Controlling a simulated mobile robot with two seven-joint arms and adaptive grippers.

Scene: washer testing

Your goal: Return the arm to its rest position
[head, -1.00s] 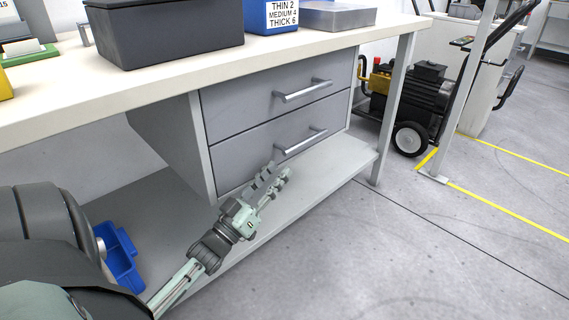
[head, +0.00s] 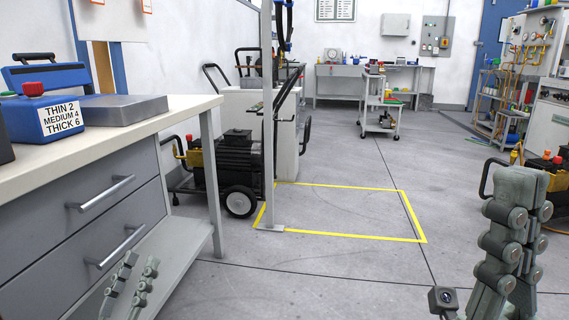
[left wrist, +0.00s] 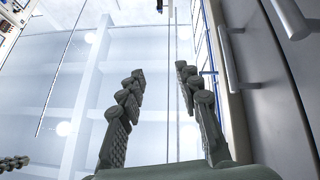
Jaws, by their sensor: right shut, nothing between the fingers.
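My left gripper (head: 139,264) is at the bottom left of the head view, in front of the drawer unit (head: 105,207) of the workbench. Its two fingers stand apart with nothing between them. In the left wrist view the left gripper (left wrist: 160,72) is open and empty, with a drawer handle at the right. My right gripper (head: 522,178) is raised at the right edge of the head view, fingers up and together, shut and empty. Neither gripper touches any object that I can see.
The workbench top (head: 170,118) carries a blue container (head: 40,118) labelled THIN, MEDIUM, THICK and a grey metal box (head: 122,109). A wheeled machine (head: 232,165) stands beyond the bench by a post (head: 267,120). Floor inside the yellow outline (head: 345,212) is clear.

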